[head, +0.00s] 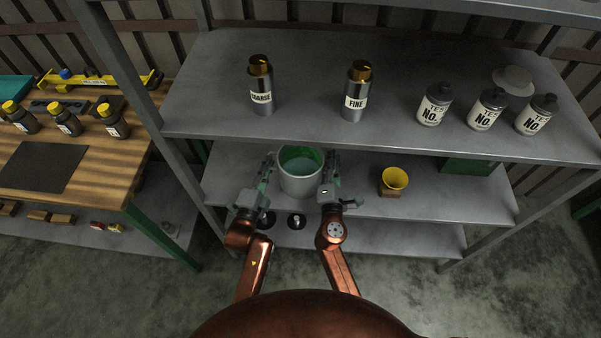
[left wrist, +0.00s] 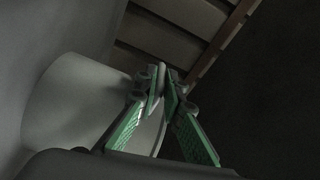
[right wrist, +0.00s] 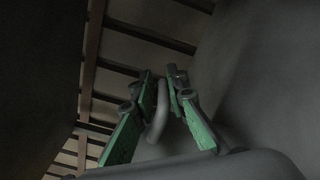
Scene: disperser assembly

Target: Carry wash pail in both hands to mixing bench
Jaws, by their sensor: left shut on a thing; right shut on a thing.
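The wash pail (head: 300,181), pale grey with a green inside, stands upright at the middle shelf (head: 360,203) of the metal rack. My left gripper (head: 268,162) is shut on the pail's left side, and my right gripper (head: 332,163) is shut on its right side. In the left wrist view the pail wall (left wrist: 75,105) is beside the closed fingers (left wrist: 163,85). In the right wrist view a grey loop handle (right wrist: 158,115) sits between the fingers (right wrist: 164,85). I cannot tell whether the pail touches the shelf. A wooden-topped bench (head: 95,172) stands at the left.
The rack's top shelf (head: 310,110) overhangs the pail and holds two labelled bottles (head: 262,88) and several grey cans. A yellow cup (head: 394,179) is right of the pail. A rack post (head: 150,110) separates the rack from the bench. The bench bears bottles and a dark mat (head: 42,166).

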